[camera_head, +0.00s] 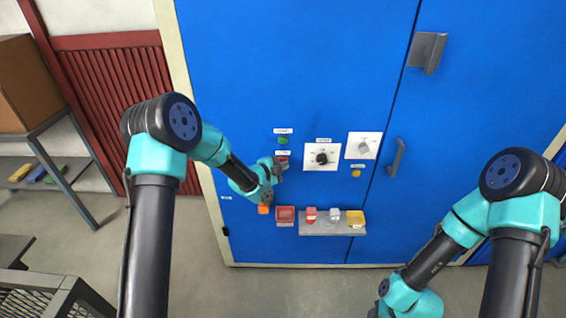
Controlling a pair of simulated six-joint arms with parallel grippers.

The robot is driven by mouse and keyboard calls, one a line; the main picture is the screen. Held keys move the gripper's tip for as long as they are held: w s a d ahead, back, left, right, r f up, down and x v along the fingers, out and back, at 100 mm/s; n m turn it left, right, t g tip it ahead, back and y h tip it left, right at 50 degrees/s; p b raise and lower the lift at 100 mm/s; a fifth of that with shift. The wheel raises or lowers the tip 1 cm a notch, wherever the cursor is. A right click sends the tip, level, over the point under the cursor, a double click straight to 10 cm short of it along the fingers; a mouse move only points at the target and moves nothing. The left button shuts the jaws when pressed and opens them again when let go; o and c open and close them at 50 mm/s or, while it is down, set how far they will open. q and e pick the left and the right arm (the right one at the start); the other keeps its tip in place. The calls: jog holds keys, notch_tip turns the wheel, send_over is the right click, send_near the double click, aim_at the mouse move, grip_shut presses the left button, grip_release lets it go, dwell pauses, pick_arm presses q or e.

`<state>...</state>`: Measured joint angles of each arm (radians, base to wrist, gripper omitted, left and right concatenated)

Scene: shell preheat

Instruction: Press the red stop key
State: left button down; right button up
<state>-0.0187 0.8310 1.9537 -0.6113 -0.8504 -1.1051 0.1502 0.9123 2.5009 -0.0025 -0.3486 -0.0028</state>
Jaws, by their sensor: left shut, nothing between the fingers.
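The red stop key (283,159) sits on the blue cabinet front, below a green key (283,141) and a small white label. Only a little red shows, at the tips of my left gripper (281,165). My left gripper is shut and empty, its fingers pointing at the key from the lower left. I cannot tell whether the tips touch the key or how far it is pushed in. My right arm reaches down at the lower right, and its fingers are out of the picture.
Two dials, one black (321,158) and one grey (364,147), and a yellow key (356,173) are to the right. A grey ledge (325,229) below bears red, white and yellow pieces. A red square piece (285,215) is left of it. A door handle (397,157) sticks out.

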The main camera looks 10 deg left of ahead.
pick_arm(q)
jog(key=shift+s+d, duration=0.1)
jog(key=shift+s, duration=0.4)
jog(key=s, duration=0.5)
jog(key=shift+d, duration=0.4)
dwell(0.7)
